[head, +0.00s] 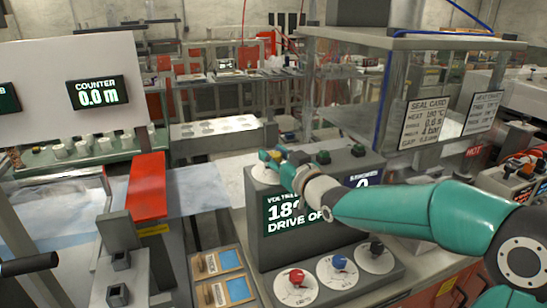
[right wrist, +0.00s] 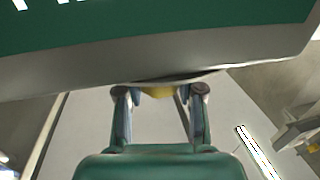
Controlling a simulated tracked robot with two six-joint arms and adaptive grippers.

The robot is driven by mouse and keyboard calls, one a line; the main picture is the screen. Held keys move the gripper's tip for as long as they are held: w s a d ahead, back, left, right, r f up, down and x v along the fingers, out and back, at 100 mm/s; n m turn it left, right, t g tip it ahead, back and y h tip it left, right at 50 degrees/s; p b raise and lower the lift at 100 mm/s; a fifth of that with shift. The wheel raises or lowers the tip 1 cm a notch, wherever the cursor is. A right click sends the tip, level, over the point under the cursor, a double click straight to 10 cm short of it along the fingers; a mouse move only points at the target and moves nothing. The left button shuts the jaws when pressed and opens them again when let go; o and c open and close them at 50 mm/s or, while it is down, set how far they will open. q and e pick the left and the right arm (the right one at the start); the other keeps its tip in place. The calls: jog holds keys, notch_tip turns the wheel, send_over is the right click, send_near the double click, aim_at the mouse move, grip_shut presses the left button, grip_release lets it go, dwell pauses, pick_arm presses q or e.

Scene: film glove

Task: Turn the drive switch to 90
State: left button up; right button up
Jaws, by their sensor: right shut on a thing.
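The grey control box stands at the centre, and its display (head: 287,217) shows a number starting with 18 and "DRIVE OF", partly cut off by my arm. At its top left is a white dial (head: 258,175) with a yellow knob (head: 264,156). My right gripper (head: 274,160) reaches in from the right and is shut on this knob. In the right wrist view the yellow knob (right wrist: 157,92) shows between the two fingertips (right wrist: 160,94). The knob's pointer and scale cannot be read. My left gripper is not in view.
Red (head: 296,278), blue (head: 338,262) and black (head: 376,248) knobs sit on white dials along the box's front ledge. Green buttons (head: 323,157) stand on its top. A glass-sided cabinet (head: 440,95) rises behind to the right. A red block (head: 148,187) is at left.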

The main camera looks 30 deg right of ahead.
jog(key=shift+a+f+m+h+b, duration=0.15)
jog(key=shift+m+h+b, duration=0.55)
jog(key=shift+h, duration=0.4)
jog(key=shift+m+g+h, duration=0.3)
jog(key=shift+m+h, duration=0.3)
jog(key=shift+h, duration=0.3)
jog(key=m+h+p, duration=0.1)
jog(key=m+g+h+p, duration=0.1)
jog(key=h, duration=0.1)
jog(key=m+g+h+p, duration=0.1)
jog(key=shift+w+r+h+p, duration=0.1)
jog(key=shift+r+h+p, duration=0.2)
jog(key=shift+h+p, duration=0.1)
jog(key=shift+m+g+h+p, duration=0.65)
jog(key=shift+m+g+h, duration=0.35)
jog(key=shift+m+h, duration=0.1)
jog(key=m+g+h+p, duration=0.3)
jog(key=m+g+h, duration=0.1)
jog(key=g, duration=0.1)
jog(key=shift+m+g, duration=0.3)
jog(key=shift+g, duration=0.1)
jog(key=m+g+h+p, duration=0.1)
jog(key=m+g, duration=0.1)
jog(key=g, duration=0.1)
jog(key=m+g+h+p, duration=0.1)
jog(key=m+g+p, duration=0.1)
jog(key=m+g, duration=0.1)
jog(key=shift+f+g, duration=0.1)
jog(key=shift+g, duration=0.7)
jog(key=o, duration=1.2)
